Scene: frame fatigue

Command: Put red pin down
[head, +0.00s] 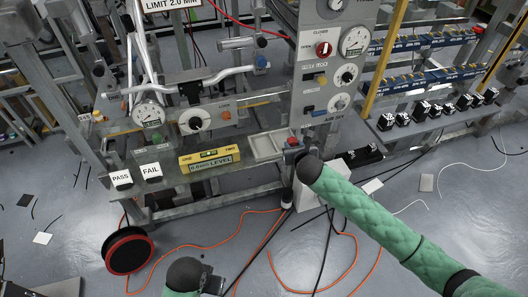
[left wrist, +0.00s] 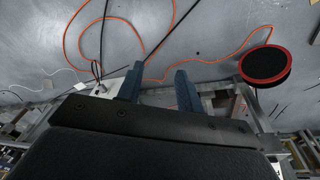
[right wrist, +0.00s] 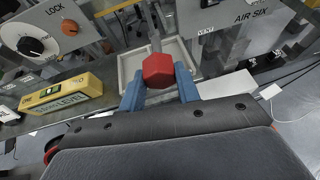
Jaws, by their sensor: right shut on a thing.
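The red pin (right wrist: 158,68) has a red faceted head and a grey shank pointing away. My right gripper (right wrist: 160,88) is shut on it, one blue finger at each side of the head. In the head view a bit of the red pin (head: 293,141) shows at my right gripper (head: 291,150), at the right end of the bench shelf. A shallow white tray (head: 263,154) lies just left of it; in the right wrist view the tray (right wrist: 128,66) is behind the pin. My left gripper (left wrist: 157,90) is open and empty, low over the floor.
A yellow level (head: 209,157) and PASS (head: 121,178) and FAIL (head: 151,171) blocks sit left along the shelf. A gauge panel (head: 325,65) rises behind the tray. A red-rimmed black wheel (head: 129,251) and orange cables are near the floor.

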